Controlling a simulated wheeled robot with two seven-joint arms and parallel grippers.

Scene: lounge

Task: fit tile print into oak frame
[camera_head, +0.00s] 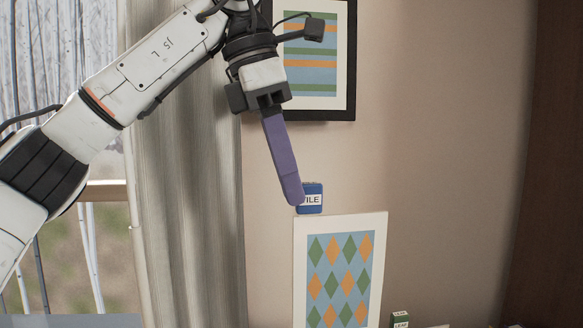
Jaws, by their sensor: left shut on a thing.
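The tile print (339,276) is a pale-bordered sheet with green and orange diamonds on blue. It hangs upright at the lower middle, and its bottom edge is cut off by the picture. A blue tab (312,197) stands at its top edge, with a label partly hidden by my finger and reading "ILE". My left gripper (296,200), with long purple fingers pointing down, is shut on this tab. One finger hides the other. I see no oak frame, and my right gripper is out of view.
A black-framed striped picture (350,60) hangs on the beige wall behind my left wrist. A green tab (400,319) with a small label shows at the bottom edge, right of the print. A grey curtain (188,200) and window are at left. Dark wood (550,160) borders the right.

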